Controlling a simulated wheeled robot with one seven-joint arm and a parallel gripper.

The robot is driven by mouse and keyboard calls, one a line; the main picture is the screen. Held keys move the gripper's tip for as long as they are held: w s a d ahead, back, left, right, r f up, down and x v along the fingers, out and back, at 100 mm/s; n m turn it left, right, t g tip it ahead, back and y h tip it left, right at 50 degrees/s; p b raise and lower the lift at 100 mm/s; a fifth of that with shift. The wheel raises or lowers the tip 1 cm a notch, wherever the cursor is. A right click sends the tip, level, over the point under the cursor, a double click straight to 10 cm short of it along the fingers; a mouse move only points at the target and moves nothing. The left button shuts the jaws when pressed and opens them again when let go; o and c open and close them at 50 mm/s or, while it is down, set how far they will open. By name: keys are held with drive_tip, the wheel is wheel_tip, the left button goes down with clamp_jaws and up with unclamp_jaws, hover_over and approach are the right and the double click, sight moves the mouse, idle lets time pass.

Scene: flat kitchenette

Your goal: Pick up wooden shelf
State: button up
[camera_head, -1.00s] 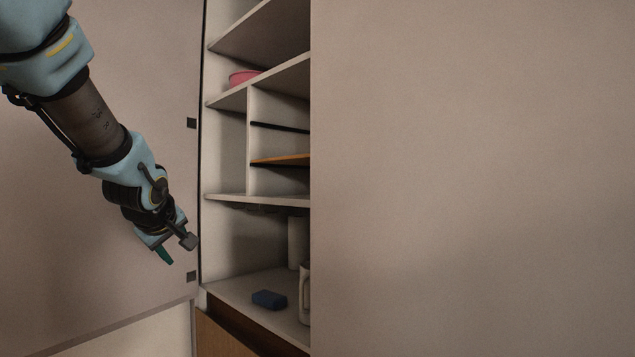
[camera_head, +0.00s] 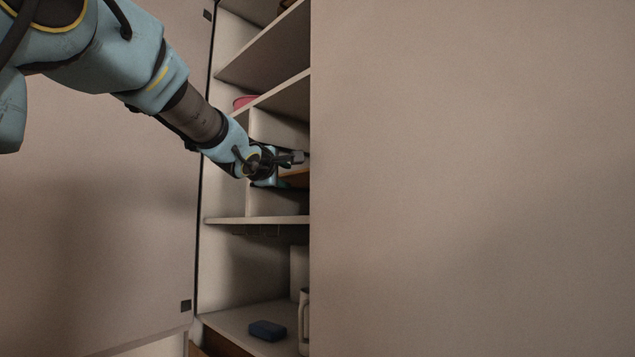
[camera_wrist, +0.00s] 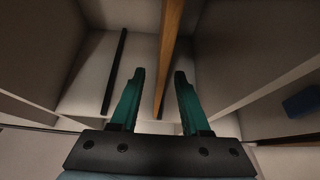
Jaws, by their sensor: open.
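The wooden shelf (camera_head: 297,180) is a thin orange-brown board in the middle compartment of the cabinet, mostly hidden behind my gripper and the panel on the right. In the wrist view it is seen edge-on as a long strip (camera_wrist: 170,45) running between my two green fingers. My gripper (camera_wrist: 160,73) is open, with one finger on each side of the board. Gaps show between the fingers and the board. In the head view my gripper (camera_head: 290,168) is at the compartment's front, its tips partly hidden.
A black shelf (camera_wrist: 115,70) lies parallel to the wooden one. White cabinet shelves (camera_head: 265,219) are below and above. A blue sponge (camera_head: 267,330) and a white mug (camera_head: 304,320) stand on the counter. A red bowl (camera_head: 243,101) is above. A large plain panel (camera_head: 470,180) blocks the right.

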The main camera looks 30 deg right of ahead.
sight(290, 179)
drive_tip(key=shift+p+x, duration=0.55)
drive_tip(key=shift+x, duration=2.15)
drive_tip(key=shift+a, duration=0.2)
drive_tip(key=shift+c, duration=0.3)
clamp_jaws()
